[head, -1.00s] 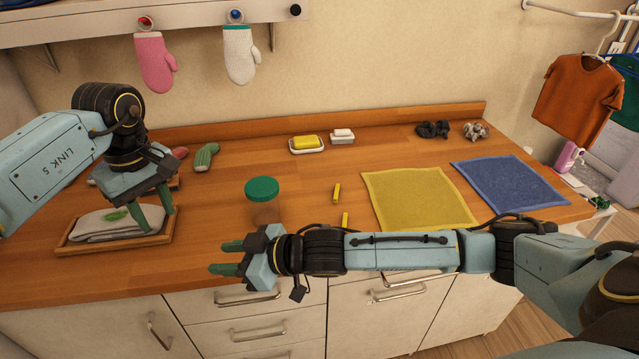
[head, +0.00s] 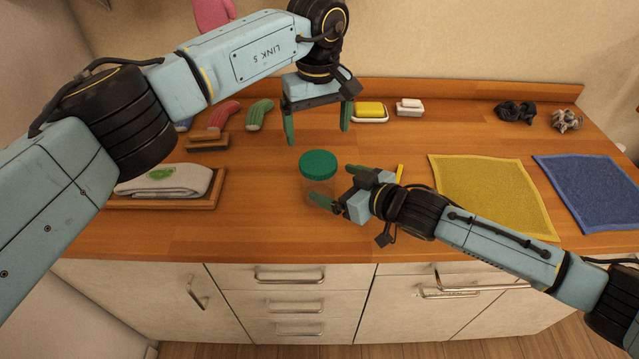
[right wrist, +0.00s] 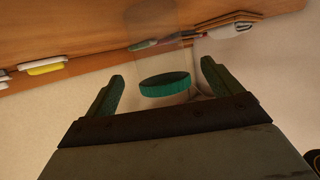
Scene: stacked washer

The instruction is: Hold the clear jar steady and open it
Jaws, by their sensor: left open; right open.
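The clear jar (head: 316,188) with a green lid (head: 319,164) stands upright on the wooden counter, its lid on top. In the right wrist view the lid (right wrist: 165,84) and the see-through jar body (right wrist: 160,30) appear upside down between the fingers. My right gripper (head: 338,186) is open, low at the jar's right side, its fingers pointing toward the jar; I cannot tell whether they touch it. My left gripper (head: 318,126) is open and empty, above and apart from the lid, with its fingers pointing down. My right gripper partly hides the jar's lower body.
A wooden tray (head: 210,201) with a folded cloth (head: 165,180) lies left. Yellow (head: 490,190) and blue (head: 585,190) cloths lie right. A yellow soap (head: 370,109) and a white block (head: 409,107) stand behind. A yellow stick (head: 400,173) lies beside my right gripper.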

